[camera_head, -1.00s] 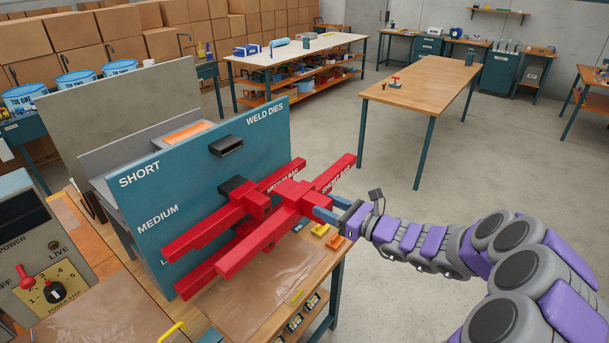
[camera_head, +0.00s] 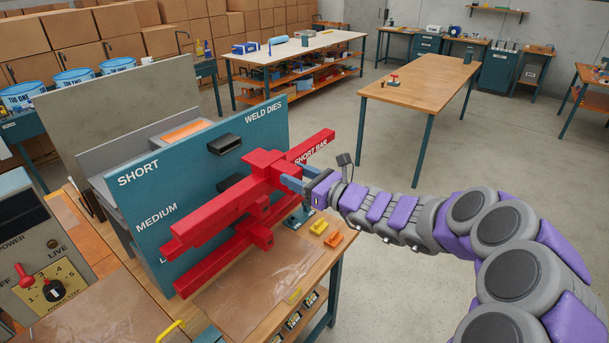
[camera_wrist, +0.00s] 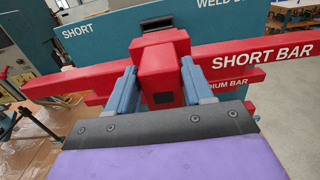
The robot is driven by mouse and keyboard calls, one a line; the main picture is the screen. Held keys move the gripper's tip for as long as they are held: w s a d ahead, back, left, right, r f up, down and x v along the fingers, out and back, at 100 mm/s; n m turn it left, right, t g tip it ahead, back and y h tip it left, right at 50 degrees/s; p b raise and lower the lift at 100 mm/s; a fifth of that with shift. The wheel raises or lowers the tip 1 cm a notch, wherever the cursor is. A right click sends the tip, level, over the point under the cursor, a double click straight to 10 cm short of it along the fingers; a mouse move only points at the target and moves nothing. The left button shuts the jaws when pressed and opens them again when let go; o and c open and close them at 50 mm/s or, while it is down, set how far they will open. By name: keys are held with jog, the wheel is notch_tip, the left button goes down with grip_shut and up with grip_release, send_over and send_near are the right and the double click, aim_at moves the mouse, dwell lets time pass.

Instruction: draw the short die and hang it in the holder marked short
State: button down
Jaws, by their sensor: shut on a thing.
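The short die is a long red bar marked SHORT BAR (camera_head: 210,217), which also shows in the wrist view (camera_wrist: 262,56). My gripper (camera_head: 290,178) is shut on its square centre block, with one blue finger on each side in the wrist view (camera_wrist: 160,88). It holds the bar off the panel, roughly level. The black short holder (camera_head: 224,144) is empty on the blue panel (camera_head: 185,165), above the bar in the picture; it also shows in the wrist view (camera_wrist: 163,22). The gap between bar and holder is hard to judge.
Behind the held bar, the red medium bar (camera_wrist: 236,82) is mostly covered. Another red bar (camera_head: 215,268) hangs lower on the panel. A black socket (camera_head: 230,182) shows beside the held bar. Small orange pieces (camera_head: 333,239) lie on the bench. The floor at right is clear.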

aim_at(275, 167)
jog(key=a, duration=0.1)
jog(key=w+a, duration=0.1)
jog(key=a, duration=0.2)
jog(key=shift+w, duration=0.25)
jog(key=shift+w+a+p, duration=0.2)
jog(key=shift+a+p, duration=0.05)
jog(key=shift+p, duration=0.1)
jog(key=shift+w+d+p, duration=0.3)
jog(key=shift+w, duration=0.35)
jog(key=shift+w+a+f, duration=0.1)
jog(key=shift+a, duration=1.1)
jog(key=shift+d, duration=0.85)
jog(key=shift+a+r, duration=0.2)
jog(key=shift+a, duration=0.15)
jog(key=shift+a+f, duration=0.1)
jog(key=shift+a, duration=0.35)
jog(key=shift+d, duration=0.55)
jog(key=shift+w+a+p, duration=0.15)
jog(key=shift+a+p, duration=0.3)
jog(key=shift+p, duration=0.35)
